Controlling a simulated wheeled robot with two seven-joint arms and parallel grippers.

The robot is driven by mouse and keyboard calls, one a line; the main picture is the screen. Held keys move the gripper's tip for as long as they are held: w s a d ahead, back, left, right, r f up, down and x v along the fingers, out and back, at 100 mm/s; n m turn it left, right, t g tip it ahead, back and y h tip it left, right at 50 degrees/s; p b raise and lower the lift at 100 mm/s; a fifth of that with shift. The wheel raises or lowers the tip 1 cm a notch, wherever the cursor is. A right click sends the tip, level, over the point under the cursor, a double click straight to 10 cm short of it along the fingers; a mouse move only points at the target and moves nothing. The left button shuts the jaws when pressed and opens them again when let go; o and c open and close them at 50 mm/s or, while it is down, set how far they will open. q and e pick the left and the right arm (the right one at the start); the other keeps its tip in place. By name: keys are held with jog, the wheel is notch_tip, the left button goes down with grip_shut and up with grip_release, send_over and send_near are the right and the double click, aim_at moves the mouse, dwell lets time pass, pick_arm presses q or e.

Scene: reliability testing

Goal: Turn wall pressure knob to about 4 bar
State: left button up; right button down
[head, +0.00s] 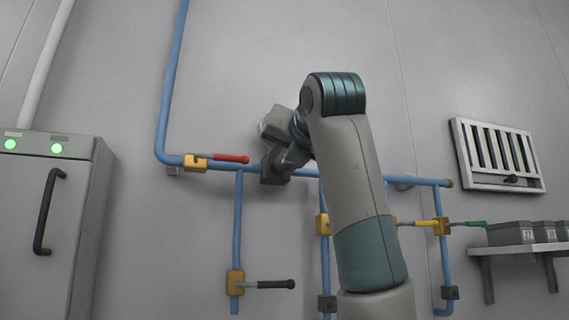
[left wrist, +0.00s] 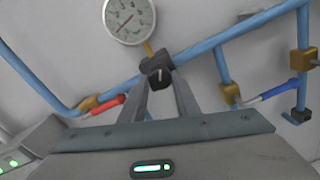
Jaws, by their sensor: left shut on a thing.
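The black pressure knob (left wrist: 159,76) sits on a dark block on the blue wall pipe, in the middle of the left wrist view. My left gripper (left wrist: 160,88) is shut on the knob, one finger on each side. The round white gauge (left wrist: 130,18) is above the knob, on a yellow stem, its top cut off by the frame edge. Its scale is too small to read surely. In the head view my left gripper (head: 276,160) is at the dark block (head: 271,178), and my arm hides the gauge's dial and the knob. My right gripper is in neither view.
A red-handled valve (head: 230,158) is on the pipe left of the knob. A black-handled valve (head: 268,284) is below, and a green-handled one (head: 470,224) to the right. A grey cabinet (head: 75,205) stands left; a shelf with bins (head: 510,233) and a vent (head: 497,155) are right.

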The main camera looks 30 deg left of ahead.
pick_arm(q)
jog(key=m+b, duration=0.2)
jog(key=m, duration=0.3)
jog(key=shift+f+m, duration=0.1)
jog(key=shift+m, duration=0.2)
jog(key=shift+m+b, duration=0.35)
jog(key=shift+m, duration=0.05)
jog(key=shift+m+b, duration=0.75)
jog(key=shift+m, duration=1.05)
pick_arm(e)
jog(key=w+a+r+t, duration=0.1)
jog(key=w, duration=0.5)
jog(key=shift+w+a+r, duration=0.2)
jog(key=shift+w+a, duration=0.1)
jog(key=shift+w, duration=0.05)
pick_arm(q)
jog(key=o, duration=1)
jog(key=shift+d, duration=0.1)
jog(key=shift+o, duration=0.2)
jog(key=shift+w+d, duration=0.1)
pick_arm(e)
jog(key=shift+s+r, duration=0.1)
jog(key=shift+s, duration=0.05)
